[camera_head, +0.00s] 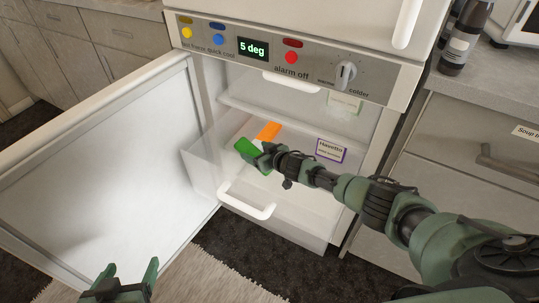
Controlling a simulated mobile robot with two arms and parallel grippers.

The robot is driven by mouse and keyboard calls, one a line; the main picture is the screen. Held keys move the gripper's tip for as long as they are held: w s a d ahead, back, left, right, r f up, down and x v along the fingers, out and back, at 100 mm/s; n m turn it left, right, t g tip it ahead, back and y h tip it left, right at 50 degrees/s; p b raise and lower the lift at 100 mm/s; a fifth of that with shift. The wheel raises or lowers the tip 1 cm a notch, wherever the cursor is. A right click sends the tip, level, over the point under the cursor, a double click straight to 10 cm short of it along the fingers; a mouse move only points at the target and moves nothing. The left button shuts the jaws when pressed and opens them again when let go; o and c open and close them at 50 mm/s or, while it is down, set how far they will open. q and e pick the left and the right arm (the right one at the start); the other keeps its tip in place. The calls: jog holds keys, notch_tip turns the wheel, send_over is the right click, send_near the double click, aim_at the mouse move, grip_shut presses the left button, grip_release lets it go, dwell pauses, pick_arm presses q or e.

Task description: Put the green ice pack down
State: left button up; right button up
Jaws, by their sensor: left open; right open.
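The bright green ice pack (244,147) is inside the open refrigerator compartment, at the left over the clear drawer (205,172). An orange pack (268,131) lies just behind it. My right gripper (260,157) is at the ice pack's near right end, reaching in from the right. Its jaws are open, and the fingers partly cover the pack. I cannot tell whether they touch it. My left gripper (127,280) is open and empty at the bottom left, in front of the open door.
The white door (105,165) stands wide open to the left. The drawer has a white handle (247,198). A purple-edged labelled box (331,150) is inside at the right. A control panel (290,62) reads "5 deg". A dark bottle (462,42) stands on the right counter.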

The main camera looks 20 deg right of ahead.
jog(key=shift+p+v, duration=0.65)
jog(key=shift+v, duration=0.45)
jog(key=p+v, duration=0.1)
jog(key=v, duration=0.2)
jog(key=shift+s+d+r+p, duration=0.1)
jog(key=shift+r+p, duration=0.05)
jog(key=shift+p, duration=0.25)
jog(key=shift+p+v, duration=0.55)
jog(key=shift+v, duration=0.45)
pick_arm(q)
jog(key=s+a+f+g+y, duration=0.1)
jog(key=s+a+f+g, duration=0.1)
jog(key=s, duration=0.3)
jog(key=s+a+f+g+p, duration=0.1)
jog(key=s+a+f+g, duration=0.1)
jog(key=s+f+g, duration=0.3)
jog(key=shift+s+y, duration=0.4)
jog(key=shift+s, duration=0.35)
pick_arm(e)
jog(key=shift+v, duration=1.85)
